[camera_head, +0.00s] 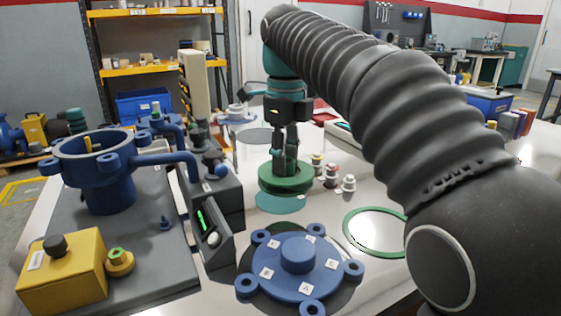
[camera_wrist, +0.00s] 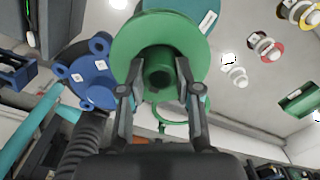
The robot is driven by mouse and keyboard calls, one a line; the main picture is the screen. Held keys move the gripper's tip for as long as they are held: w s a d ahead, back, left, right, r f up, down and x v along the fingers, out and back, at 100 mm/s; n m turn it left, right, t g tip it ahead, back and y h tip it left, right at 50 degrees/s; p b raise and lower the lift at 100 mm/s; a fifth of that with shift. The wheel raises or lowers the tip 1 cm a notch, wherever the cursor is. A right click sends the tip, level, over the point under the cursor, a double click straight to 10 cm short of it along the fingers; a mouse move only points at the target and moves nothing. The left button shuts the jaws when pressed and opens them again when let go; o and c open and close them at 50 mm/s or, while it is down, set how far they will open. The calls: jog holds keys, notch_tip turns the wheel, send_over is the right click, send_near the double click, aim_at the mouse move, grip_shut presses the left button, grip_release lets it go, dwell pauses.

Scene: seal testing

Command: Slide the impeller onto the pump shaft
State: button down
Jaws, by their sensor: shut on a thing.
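The green impeller (camera_head: 286,183) is a round disc with a central hub. My gripper (camera_head: 285,155) points down from above, with its fingers shut on the hub. In the wrist view the impeller (camera_wrist: 140,45) fills the top middle, and the fingertips (camera_wrist: 160,78) clasp either side of its hollow hub. The impeller is over a flat teal disc (camera_head: 280,203); I cannot tell how large any gap is. The blue pump housing (camera_head: 110,192) stands at the left, apart from the impeller. A thin yellow piece (camera_head: 88,145), perhaps the shaft, shows inside its open top.
A blue flanged cover (camera_head: 298,262) lies in front, with a green ring (camera_head: 348,232) to its right. Small seal parts (camera_head: 331,177) stand right of the impeller. A dark box with a lit display (camera_head: 203,222) and a blue pipe stand between impeller and housing.

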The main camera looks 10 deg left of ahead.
jog(key=s+d+r, duration=0.2)
jog(key=s+r, duration=0.2)
jog(key=s, duration=0.2)
jog(key=shift+d, duration=0.15)
jog(key=shift+s, duration=0.1)
